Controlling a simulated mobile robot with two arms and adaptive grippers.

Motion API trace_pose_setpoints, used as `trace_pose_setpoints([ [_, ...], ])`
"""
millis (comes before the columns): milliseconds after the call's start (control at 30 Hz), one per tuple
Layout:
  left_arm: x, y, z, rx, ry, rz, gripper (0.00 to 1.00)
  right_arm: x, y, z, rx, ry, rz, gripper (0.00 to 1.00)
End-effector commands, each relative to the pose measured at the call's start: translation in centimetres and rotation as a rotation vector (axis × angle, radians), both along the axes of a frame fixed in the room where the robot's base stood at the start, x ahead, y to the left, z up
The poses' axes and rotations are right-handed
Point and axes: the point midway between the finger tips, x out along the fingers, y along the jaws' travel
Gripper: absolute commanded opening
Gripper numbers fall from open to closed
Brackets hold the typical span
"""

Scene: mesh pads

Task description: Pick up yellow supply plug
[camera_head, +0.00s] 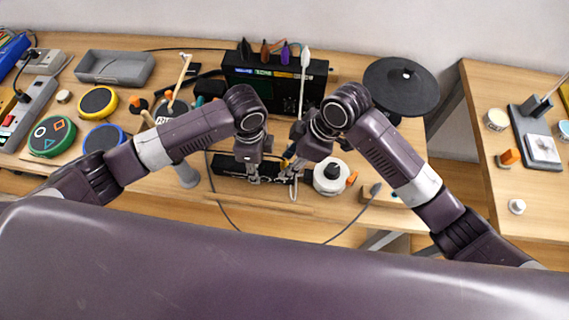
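A small yellow piece (289,151), possibly the yellow supply plug, shows between my two grippers, just left of my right wrist. Most of it is hidden, and I cannot tell its shape or whether anything touches it. My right gripper (291,179) points down over the right part of a low black box (229,166). My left gripper (254,177) points down over the same box, a little to the left. The fingertips are small and overlap dark parts, so I cannot see whether either gripper is open or holds something.
A black rack unit (317,77) with coloured plugs along its top stands behind my grippers. A white round container (327,178) is close on the right. A round black pad (401,87), coloured round pads (53,136) and a grey tray (115,67) lie around. Thin cables cross the front.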

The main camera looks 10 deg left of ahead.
Motion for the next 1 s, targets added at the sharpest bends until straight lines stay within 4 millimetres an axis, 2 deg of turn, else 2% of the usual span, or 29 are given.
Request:
trace_pose_setpoints([
  [133,0.02,0.0,0.04,0.0,0.0,0.0,0.0,0.02,0.4,-1.06,-0.001,0.0,-0.001,0.35],
  [367,0.03,-0.01,0.04,0.0,-0.001,0.0,0.0,0.05,0.42,-1.1,0.0,-0.001,0.0,0.34],
  [667,0.03,-0.01,0.04,0.0,-0.001,0.0,0.0,0.05,0.4,-1.08,0.0,-0.001,-0.001,0.01],
  [1000,0.04,-0.01,0.05,0.0,-0.001,0.0,0.0,0.08,0.42,-0.8,0.0,-0.002,-0.001,0.0],
])
